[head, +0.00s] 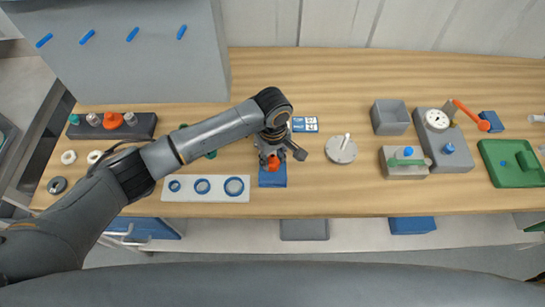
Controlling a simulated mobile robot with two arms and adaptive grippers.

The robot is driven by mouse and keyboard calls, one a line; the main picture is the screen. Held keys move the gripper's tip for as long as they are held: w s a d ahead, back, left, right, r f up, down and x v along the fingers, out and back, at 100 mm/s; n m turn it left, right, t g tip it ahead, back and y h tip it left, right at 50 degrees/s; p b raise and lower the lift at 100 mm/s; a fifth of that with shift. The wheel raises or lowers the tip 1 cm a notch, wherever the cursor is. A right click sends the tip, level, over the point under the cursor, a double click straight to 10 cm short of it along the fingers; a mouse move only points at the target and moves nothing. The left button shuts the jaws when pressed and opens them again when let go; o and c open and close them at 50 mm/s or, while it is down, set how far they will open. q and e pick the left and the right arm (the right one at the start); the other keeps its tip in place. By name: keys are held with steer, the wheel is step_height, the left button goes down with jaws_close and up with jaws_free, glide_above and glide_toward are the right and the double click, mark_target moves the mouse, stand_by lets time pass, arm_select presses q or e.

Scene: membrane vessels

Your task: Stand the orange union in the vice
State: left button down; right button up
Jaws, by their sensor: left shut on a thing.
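My left gripper (272,160) comes down over the front middle of the bench and is shut on a small orange piece, which I take to be the orange union (273,164). The union is right at a blue block (272,181), which looks like the vice. The fingers and wrist cover much of both. I cannot tell whether the union touches the block or is just above it. Another orange part (112,121) stands in the dark rack (143,126) at the left. My right gripper is not in view.
A white plate with blue rings (212,196) lies left of the block. A round grey disc with a peg (341,149) is to the right.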

arm_select(q)
steer(key=c, duration=1)
jaws_free()
steer(key=shift+s+f, duration=0.15)
steer(key=shift+f, duration=0.15)
steer(key=shift+o, duration=0.8)
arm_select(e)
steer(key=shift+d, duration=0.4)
arm_select(q)
steer(key=shift+r, duration=0.15)
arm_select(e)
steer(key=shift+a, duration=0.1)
